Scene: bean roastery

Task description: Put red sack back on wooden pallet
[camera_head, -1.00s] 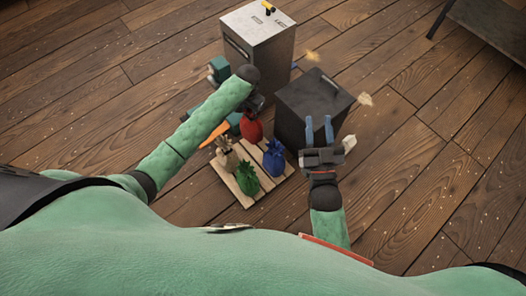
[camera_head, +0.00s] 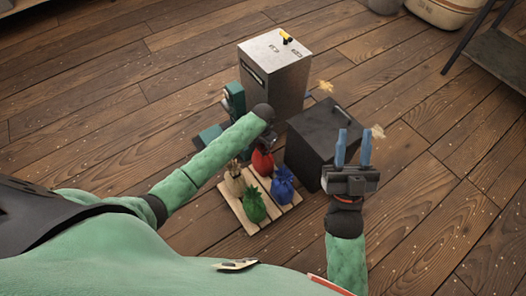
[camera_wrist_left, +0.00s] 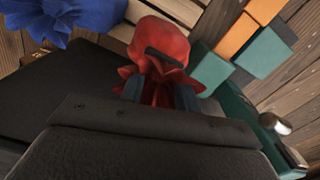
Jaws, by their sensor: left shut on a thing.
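A tan sack (camera_head: 235,180), a green sack (camera_head: 254,206) and a blue sack (camera_head: 282,186) stand on the pallet. A black box (camera_head: 318,140) and a taller metal-topped cabinet (camera_head: 275,72) stand behind. A teal machine (camera_head: 233,98) is left of the cabinet. Floor at left is clear.

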